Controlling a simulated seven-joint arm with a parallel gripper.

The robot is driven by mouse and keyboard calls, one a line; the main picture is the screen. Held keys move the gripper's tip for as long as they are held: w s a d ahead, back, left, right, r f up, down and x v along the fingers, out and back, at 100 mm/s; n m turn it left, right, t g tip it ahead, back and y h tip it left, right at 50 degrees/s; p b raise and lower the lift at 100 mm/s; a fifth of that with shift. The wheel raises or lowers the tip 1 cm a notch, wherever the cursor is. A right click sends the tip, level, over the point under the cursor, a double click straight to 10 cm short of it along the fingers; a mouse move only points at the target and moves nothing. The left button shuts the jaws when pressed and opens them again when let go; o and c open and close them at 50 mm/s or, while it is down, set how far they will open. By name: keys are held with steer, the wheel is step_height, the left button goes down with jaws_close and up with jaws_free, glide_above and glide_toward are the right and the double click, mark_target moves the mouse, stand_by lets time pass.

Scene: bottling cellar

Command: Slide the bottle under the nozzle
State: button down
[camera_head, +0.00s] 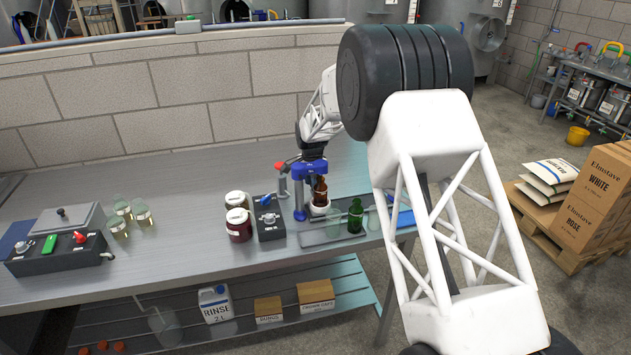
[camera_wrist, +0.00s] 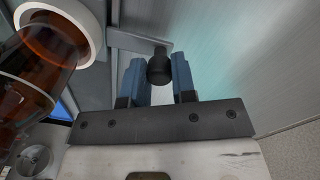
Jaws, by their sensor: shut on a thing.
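In the wrist view the bottle (camera_wrist: 38,65) and white holder (camera_wrist: 75,12) fill the upper left. My gripper (camera_wrist: 160,78) has its blue fingers shut on a black knob (camera_wrist: 160,66) at the end of a flat grey bar (camera_wrist: 140,42). In the head view the fingertips are hidden.
Two lidded jars (camera_head: 238,225) and a black box (camera_head: 270,231) stand close on the left. Farther left are glasses (camera_head: 120,225) and a control box (camera_head: 62,256). The bench between is clear.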

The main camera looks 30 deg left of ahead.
steer(key=shift+s+a, duration=0.15)
steer(key=shift+a, duration=0.05)
steer(key=c, duration=1.2)
jaws_free()
steer(key=shift+c, duration=0.2)
steer(key=o, duration=0.3)
steer(key=shift+r, duration=0.15)
steer(key=shift+a+r, duration=0.1)
steer(key=shift+r, duration=3.7)
